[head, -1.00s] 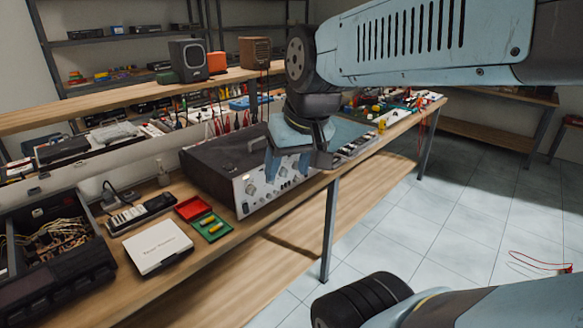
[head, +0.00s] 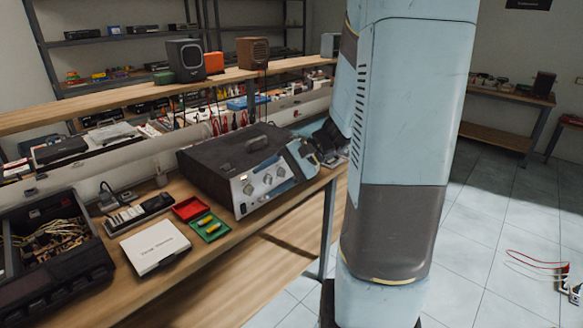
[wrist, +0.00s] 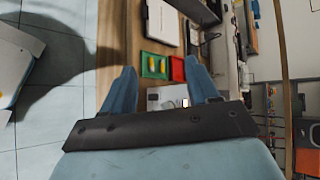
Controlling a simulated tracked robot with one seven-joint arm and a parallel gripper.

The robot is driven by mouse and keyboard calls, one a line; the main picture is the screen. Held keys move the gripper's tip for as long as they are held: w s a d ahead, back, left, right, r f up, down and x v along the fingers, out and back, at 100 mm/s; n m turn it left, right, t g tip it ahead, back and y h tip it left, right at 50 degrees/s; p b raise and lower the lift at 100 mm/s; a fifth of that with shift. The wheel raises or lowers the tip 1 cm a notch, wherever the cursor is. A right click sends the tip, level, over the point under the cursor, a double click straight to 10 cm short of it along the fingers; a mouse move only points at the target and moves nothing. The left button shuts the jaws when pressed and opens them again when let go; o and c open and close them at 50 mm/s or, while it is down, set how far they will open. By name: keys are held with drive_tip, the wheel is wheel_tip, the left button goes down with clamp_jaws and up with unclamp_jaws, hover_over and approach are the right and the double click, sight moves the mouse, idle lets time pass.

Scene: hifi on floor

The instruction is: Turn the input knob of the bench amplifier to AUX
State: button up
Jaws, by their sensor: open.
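The bench amplifier (head: 225,160) is a dark box with a silver front panel and several round knobs (head: 267,180); it stands on the workbench. The lettering and knob settings are too small to read. My gripper (head: 296,162) is at the right end of the front panel and partly covers it. In the wrist view, my open gripper (wrist: 163,88) has its two blue fingers apart with nothing held between them. Part of the amplifier's pale panel (wrist: 169,92) shows between and beyond the fingers. I cannot tell whether a finger touches the panel.
A red tray (head: 187,208) and a green tray (head: 207,238) with yellow items lie left of the amplifier. A white box (head: 155,246) and an open dark case (head: 50,245) are further left. Speakers (head: 186,60) stand on the shelf behind.

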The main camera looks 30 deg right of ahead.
drive_tip(key=w+d+f+m+t+h, duration=0.35)
drive_tip(key=d+f+m+t, duration=0.3)
drive_tip(key=d, duration=0.55)
drive_tip(key=w+d+f+m+t+h, duration=0.2)
drive_tip(key=w+d+f+m+t, duration=0.35)
drive_tip(key=d, duration=0.55)
drive_tip(key=w+a+m+t, duration=0.1)
drive_tip(key=w+a, duration=0.3)
drive_tip(key=w, duration=0.7)
drive_tip(key=shift+a+f, duration=0.15)
drive_tip(key=shift+f, duration=0.05)
drive_tip(key=shift+y, duration=0.25)
drive_tip(key=shift+m, duration=0.3)
drive_tip(key=c, duration=1.1)
